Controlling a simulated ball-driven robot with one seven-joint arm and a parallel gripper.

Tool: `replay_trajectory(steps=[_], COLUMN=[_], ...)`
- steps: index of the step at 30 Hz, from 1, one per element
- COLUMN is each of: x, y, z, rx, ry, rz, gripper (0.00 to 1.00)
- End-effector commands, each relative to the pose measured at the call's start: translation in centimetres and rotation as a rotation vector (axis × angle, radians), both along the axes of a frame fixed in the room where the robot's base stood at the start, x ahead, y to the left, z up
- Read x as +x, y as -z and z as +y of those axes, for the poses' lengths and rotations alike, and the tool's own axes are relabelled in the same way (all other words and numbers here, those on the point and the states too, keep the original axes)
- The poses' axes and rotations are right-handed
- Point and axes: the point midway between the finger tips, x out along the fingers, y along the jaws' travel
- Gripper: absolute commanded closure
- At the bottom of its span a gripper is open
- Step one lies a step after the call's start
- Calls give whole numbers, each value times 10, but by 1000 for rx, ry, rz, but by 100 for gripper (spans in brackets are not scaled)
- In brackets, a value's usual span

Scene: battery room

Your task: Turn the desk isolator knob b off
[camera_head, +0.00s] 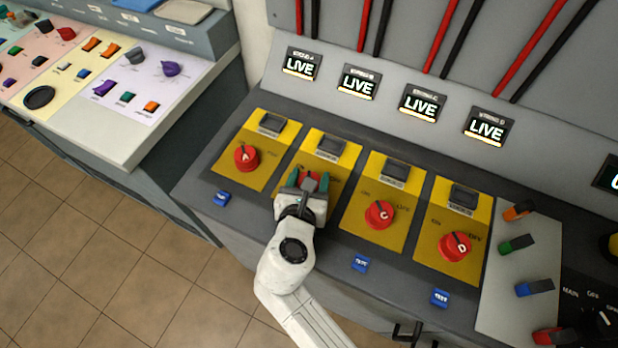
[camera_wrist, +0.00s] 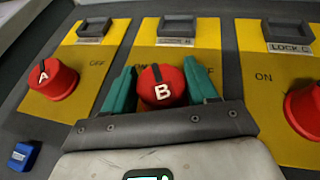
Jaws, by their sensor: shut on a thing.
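The red knob B (camera_wrist: 161,86) sits on its yellow plate, and its white letter B and dark pointer line show in the wrist view. In the head view knob B (camera_head: 310,178) is mostly covered by my gripper. My gripper (camera_wrist: 161,90) is shut on knob B, with one green finger on each side of it. The pointer line runs almost straight up in the wrist view. The ON and OFF words beside it are partly hidden by the fingers. The String B display (camera_head: 357,83) reads LIVE.
Red knobs A (camera_head: 246,158), C (camera_head: 379,214) and D (camera_head: 455,246) stand on neighbouring yellow plates. Small blue buttons (camera_head: 360,263) lie along the desk's front. Red and black cables run up the back panel. Another control desk (camera_head: 130,140) stands at the left.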

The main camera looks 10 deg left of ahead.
Motion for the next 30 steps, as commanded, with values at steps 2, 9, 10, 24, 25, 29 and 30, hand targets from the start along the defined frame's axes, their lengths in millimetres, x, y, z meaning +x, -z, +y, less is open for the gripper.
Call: replay_trajectory(steps=[2,9,10,24,25,29,30], x=[1,1,1,1,1,1,1], y=[-2,-3,-3,0,1,0,0], z=[2,2,2,2,2,2,2], rx=[-4,-4,-3,-2,-1,-1,-1], ry=[71,297,327,775,803,925,961], rz=[0,-1,-1,-1,0,0,2], gripper=[73,73,73,73,73,73,73])
